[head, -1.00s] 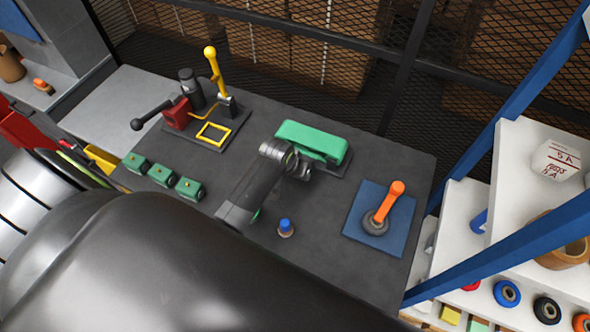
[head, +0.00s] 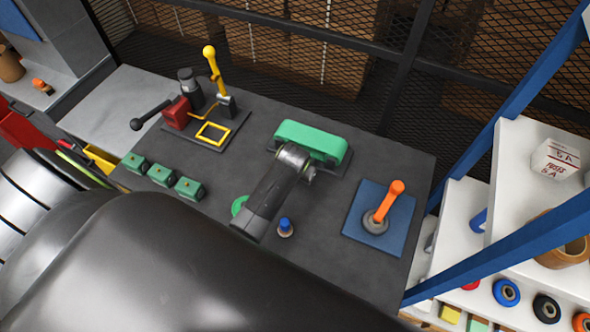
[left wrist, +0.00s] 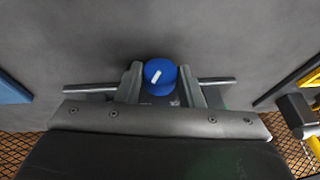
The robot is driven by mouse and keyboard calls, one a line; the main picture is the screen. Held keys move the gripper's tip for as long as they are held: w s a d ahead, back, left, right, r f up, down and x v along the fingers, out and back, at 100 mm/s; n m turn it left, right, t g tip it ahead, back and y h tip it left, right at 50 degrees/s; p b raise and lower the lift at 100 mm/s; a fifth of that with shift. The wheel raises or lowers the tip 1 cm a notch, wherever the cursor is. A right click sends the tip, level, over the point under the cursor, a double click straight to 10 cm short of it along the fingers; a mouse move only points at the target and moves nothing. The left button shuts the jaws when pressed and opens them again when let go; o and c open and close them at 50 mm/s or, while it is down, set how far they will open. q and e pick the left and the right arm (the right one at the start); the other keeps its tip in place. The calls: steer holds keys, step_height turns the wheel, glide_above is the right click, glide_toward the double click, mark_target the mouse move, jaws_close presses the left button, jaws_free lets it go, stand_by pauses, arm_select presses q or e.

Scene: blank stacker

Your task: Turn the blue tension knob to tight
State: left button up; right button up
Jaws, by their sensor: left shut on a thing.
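The blue tension knob (left wrist: 160,77) is round, with a short white mark tilted from lower left to upper right in the left wrist view. My left gripper (left wrist: 161,70) is shut on it, with one finger on each side. My right gripper is not in view.
A small blue-capped piece (head: 285,226) stands close to my left arm. A green disc (head: 239,205) lies left of the arm. An orange lever (head: 390,201) on a blue plate (head: 363,237) stands at right, a yellow lever (head: 216,68) at back left.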

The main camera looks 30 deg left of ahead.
arm_select(q)
steer(key=shift+d+f+m+y, duration=0.1)
steer(key=shift+d+m+y, duration=0.05)
steer(key=shift+y, duration=0.55)
steer(key=shift+d+m+y, duration=0.1)
steer(key=shift+m+y, duration=0.05)
steer(key=shift+y, duration=0.55)
steer(key=o, duration=1)
steer(key=shift+c, duration=0.2)
steer(key=shift+o, duration=0.2)
steer(key=shift+s, duration=0.1)
steer(key=shift+a, duration=0.1)
